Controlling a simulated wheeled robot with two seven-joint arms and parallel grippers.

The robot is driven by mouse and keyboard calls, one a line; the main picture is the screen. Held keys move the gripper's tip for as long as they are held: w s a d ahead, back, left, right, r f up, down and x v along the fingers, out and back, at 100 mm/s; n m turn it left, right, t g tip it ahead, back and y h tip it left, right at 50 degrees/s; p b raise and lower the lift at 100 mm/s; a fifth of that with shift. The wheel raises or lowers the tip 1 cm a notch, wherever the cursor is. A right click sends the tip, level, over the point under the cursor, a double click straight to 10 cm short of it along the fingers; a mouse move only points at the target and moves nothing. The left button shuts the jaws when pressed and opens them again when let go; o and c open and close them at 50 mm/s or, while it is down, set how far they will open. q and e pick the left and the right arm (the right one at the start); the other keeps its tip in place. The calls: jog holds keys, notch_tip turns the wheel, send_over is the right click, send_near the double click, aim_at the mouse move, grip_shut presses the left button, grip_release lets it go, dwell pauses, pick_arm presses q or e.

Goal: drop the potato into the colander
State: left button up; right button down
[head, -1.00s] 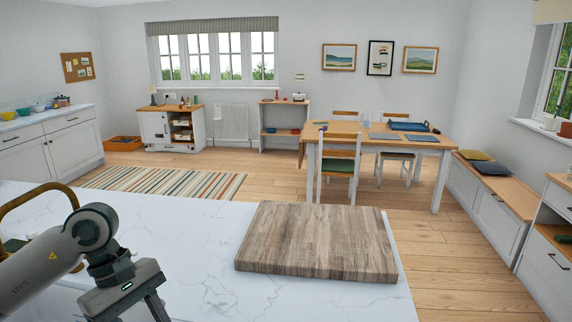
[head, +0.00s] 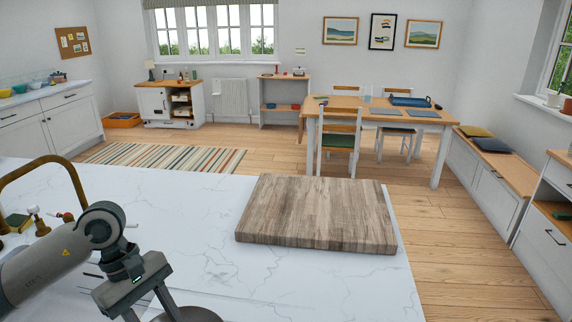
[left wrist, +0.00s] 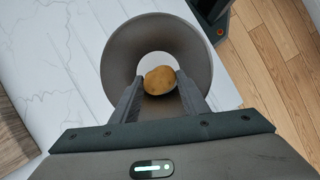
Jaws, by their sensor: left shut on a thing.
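The potato (left wrist: 159,80) is brown and rounded. It sits between the fingertips of my left gripper (head: 152,311), which is shut on it. In the left wrist view, the grey, round colander (left wrist: 122,48) surrounds the potato in the picture, with a pale round area in its middle. The fingers reach over its near side; how high the potato is above it I cannot tell. In the head view only a grey part of the colander (head: 192,315) shows at the bottom edge, beside the gripper, and the potato is hidden.
A thick wooden board (head: 315,214) lies on the white marble counter (head: 215,230), right of my left gripper. A brass tap (head: 42,164) stands at the left. The counter between gripper and board is clear. A dining table and chairs stand farther back.

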pick_arm(q)
jog(key=o, duration=1.1)
jog(key=shift+o, duration=0.2)
pick_arm(e)
jog(key=shift+a, duration=0.1)
jog(key=shift+s+a, duration=0.1)
pick_arm(q)
jog(key=b+v, duration=0.4)
jog(key=v, duration=1.3)
jog(key=shift+r, duration=0.2)
pick_arm(e)
jog(key=shift+t, duration=0.5)
jog(key=shift+w+a+f, duration=0.25)
jog(key=shift+w+f, duration=0.35)
jog(key=shift+w, duration=0.05)
jog(key=shift+w+a+f, duration=0.2)
jog(key=shift+w+f, duration=0.4)
jog(key=shift+w+a+f, duration=0.25)
jog(key=shift+w+f, duration=0.35)
jog(key=shift+w, duration=0.05)
pick_arm(q)
jog(key=shift+s+f, duration=0.1)
pick_arm(e)
jog(key=shift+d, duration=0.1)
